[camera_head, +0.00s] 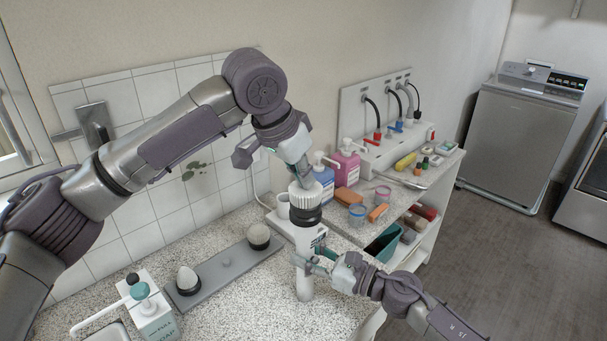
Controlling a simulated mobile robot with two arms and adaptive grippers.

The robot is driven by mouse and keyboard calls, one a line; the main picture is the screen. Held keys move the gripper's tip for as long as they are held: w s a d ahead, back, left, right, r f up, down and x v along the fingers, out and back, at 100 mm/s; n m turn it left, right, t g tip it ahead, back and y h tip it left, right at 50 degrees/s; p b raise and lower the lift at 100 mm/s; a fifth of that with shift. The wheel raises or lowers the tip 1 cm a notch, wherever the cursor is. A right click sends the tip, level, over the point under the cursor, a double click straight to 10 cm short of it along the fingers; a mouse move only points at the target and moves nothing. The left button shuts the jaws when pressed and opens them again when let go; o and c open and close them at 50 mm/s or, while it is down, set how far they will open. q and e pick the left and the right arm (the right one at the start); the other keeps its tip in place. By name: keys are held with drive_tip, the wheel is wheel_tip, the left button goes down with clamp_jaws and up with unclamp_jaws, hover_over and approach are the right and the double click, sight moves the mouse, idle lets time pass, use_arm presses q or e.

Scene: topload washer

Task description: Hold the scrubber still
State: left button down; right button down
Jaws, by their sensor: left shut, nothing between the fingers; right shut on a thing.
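The scrubber (306,222) stands upright over the speckled counter, with a white ribbed top, a black band and a white handle. My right gripper (316,259) comes in from the lower right and is shut on the scrubber's handle. My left gripper (302,178) reaches down from above and is shut, with its fingertips at the ribbed top. I cannot tell whether they touch it. The lower end of the handle is close to the counter; whether it rests there is unclear.
A grey tray (224,268) with two round brush heads lies left of the scrubber. A soap dispenser (150,308) stands at the lower left. Shelves (437,170) with bottles and sponges are to the right. A dark stain (196,171) marks the tiled wall. A washer (517,135) stands far right.

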use_arm(q)
drive_tip(key=shift+f, duration=0.1)
drive_tip(key=shift+r, duration=3.05)
use_arm(e)
drive_tip(key=shift+c, duration=0.4)
unclamp_jaws()
drive_tip(key=shift+d, duration=0.15)
use_arm(q)
drive_tip(key=shift+f, duration=0.15)
use_arm(e)
drive_tip(key=shift+r+v, duration=0.2)
drive_tip(key=shift+v, duration=0.75)
drive_tip(key=shift+r+v, duration=0.2)
drive_tip(key=shift+v, duration=0.8)
drive_tip(key=shift+r+v, duration=0.2)
drive_tip(key=shift+v, duration=0.75)
